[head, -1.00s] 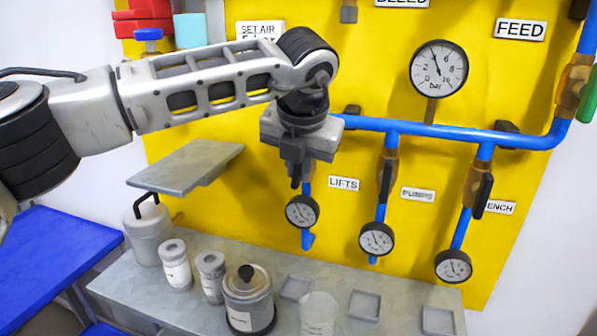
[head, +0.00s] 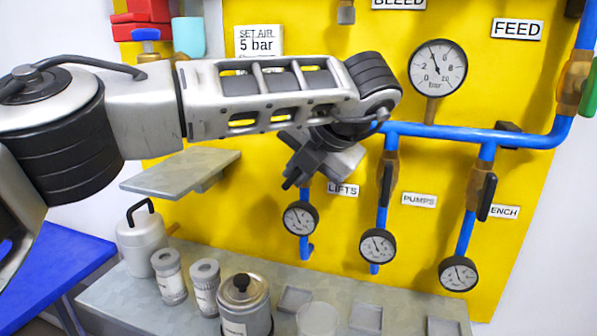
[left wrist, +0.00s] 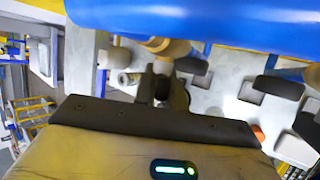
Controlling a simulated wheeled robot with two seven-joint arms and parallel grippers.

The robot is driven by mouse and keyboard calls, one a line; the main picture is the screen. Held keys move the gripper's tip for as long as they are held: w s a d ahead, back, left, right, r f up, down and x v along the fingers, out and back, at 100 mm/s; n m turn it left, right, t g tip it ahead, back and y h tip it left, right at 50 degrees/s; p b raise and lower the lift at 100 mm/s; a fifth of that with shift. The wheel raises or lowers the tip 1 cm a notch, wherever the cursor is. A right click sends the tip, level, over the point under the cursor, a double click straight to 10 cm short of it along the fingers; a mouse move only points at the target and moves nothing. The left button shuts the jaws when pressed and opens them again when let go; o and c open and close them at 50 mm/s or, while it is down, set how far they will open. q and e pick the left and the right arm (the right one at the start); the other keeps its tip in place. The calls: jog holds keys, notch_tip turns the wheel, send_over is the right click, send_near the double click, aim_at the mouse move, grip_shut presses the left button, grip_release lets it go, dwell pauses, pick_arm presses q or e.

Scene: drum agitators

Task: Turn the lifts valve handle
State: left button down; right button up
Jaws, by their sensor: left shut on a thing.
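My left gripper (head: 292,178) is at the lifts valve, on the leftmost blue branch pipe (head: 304,190), just left of the LIFTS label (head: 343,189). Its fingers are shut on the lifts valve handle, and the gripper body is tilted. The handle and valve body are mostly hidden behind the gripper, so I cannot tell the handle's exact angle. In the left wrist view the dark fingers (left wrist: 163,90) are close together below the blue pipe (left wrist: 215,20). The lifts gauge (head: 300,218) is below the gripper. My right gripper is not in view.
The pumps valve handle (head: 386,185) and bench valve handle (head: 487,197) hang downward to the right. A grey shelf (head: 180,172) juts out at the left under my arm. Canisters and a lidded pot (head: 245,305) stand on the bench below.

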pick_arm(q)
jog(key=shift+r, duration=0.1)
jog(key=c, duration=1.5)
grip_release()
jog(key=shift+o, duration=0.2)
jog(key=b+v, duration=0.1)
jog(key=v, duration=1.5)
